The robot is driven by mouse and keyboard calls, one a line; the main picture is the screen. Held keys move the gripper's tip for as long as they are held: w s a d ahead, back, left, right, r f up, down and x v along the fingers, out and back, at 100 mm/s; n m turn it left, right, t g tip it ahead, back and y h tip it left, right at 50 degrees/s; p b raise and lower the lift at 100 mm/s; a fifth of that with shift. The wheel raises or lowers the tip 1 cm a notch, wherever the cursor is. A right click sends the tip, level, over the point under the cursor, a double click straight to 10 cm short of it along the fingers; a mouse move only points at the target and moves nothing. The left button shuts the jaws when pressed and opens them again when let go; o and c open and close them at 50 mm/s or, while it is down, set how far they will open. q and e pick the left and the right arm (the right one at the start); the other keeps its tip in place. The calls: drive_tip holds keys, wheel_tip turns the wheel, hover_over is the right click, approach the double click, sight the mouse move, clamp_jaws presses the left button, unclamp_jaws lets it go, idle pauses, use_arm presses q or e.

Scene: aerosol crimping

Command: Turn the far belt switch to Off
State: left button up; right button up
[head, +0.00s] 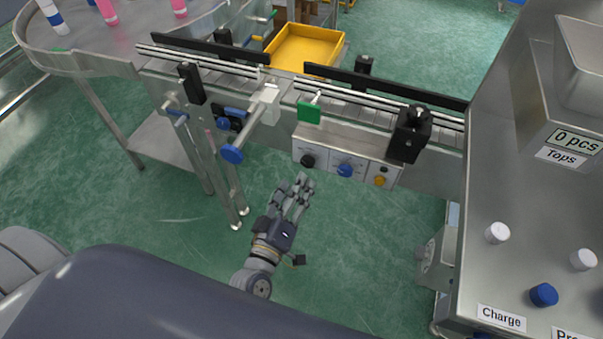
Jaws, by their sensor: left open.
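A grey control box (322,143) is fixed to the near side of the conveyor. It carries a black knob (308,161) on the left, a blue knob (345,170) in the middle and a yellow button (380,181) on the right. Their labels are too small to read, so I cannot tell which is the far belt switch or its setting. My left gripper (302,184) is open and empty. Its fingertips appear just below the black knob in the picture, with no clear contact. My right gripper is out of view.
The conveyor (235,83) has rails, black sensor blocks and a green plate (309,113). A blue-ended rod (232,154) sticks out toward me. A round table (95,55) with bottles stands upper left. A yellow tray (303,47) lies behind. A steel machine (525,200) blocks the right.

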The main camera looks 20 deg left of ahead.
use_arm(q)
drive_tip(key=shift+s, duration=2.75)
drive_tip(key=s+f+m+g+h, duration=0.1)
drive_tip(key=s+f+m+g, duration=0.3)
drive_tip(key=f, duration=1.1)
drive_tip(key=s+f+m+g+h, duration=0.1)
drive_tip(key=s+f+m+g, duration=0.25)
drive_tip(key=f, duration=1.05)
drive_tip(key=s+a+f+m+g+y, duration=0.1)
drive_tip(key=s+a+f+g, duration=0.3)
drive_tip(key=s+f, duration=0.5)
drive_tip(key=s+a+f+m+g+y, duration=0.1)
drive_tip(key=s+a+f+m+g, duration=0.2)
drive_tip(key=s+f, duration=0.6)
drive_tip(key=s+a+g, duration=0.1)
drive_tip(key=s+g, duration=0.1)
drive_tip(key=s, duration=0.3)
drive_tip(key=shift+s+a+m+y, duration=0.2)
drive_tip(key=shift+m+y, duration=0.1)
drive_tip(key=shift+m, duration=0.05)
drive_tip(key=shift+g, duration=0.25)
